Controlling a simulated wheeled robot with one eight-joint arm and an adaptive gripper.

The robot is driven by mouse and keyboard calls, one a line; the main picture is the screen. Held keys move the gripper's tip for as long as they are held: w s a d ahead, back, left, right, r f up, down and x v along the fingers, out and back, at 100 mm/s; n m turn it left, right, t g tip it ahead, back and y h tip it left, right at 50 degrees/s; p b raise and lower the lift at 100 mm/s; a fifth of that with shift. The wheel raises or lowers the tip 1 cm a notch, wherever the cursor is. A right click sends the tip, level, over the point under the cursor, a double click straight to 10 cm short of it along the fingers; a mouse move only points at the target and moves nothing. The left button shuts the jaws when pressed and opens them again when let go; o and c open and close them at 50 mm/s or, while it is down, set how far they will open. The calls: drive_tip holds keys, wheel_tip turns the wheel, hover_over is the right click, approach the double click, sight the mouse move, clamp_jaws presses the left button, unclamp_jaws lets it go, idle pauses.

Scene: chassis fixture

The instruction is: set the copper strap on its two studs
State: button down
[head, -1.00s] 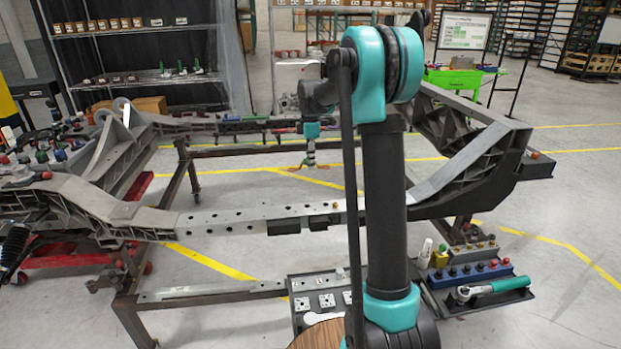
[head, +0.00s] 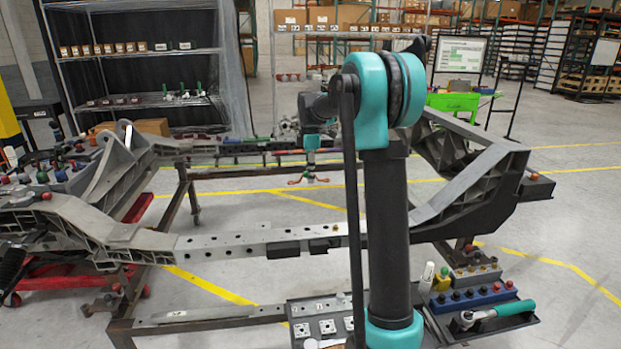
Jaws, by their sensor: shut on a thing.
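My gripper (head: 310,172) hangs fingers-down beyond the near rail, near the middle of the picture. It is shut on the copper strap (head: 294,182), a small orange-brown piece whose ends stick out to both sides beneath the fingers. The strap looks roughly level and is held in the air, with floor showing behind it. The strap's middle is hidden by the fingers. A small brass-coloured point on the near rail (head: 230,241) may be a stud, but it is too small to tell. I cannot make out the two studs for certain.
A tray of square plates (head: 318,327) sits in front, partly behind my arm. At right are a blue socket rack (head: 470,297) and a green-handled ratchet (head: 505,311). The far rail lies behind my gripper.

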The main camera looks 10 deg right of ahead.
drive_tip(key=shift+r, duration=1.5)
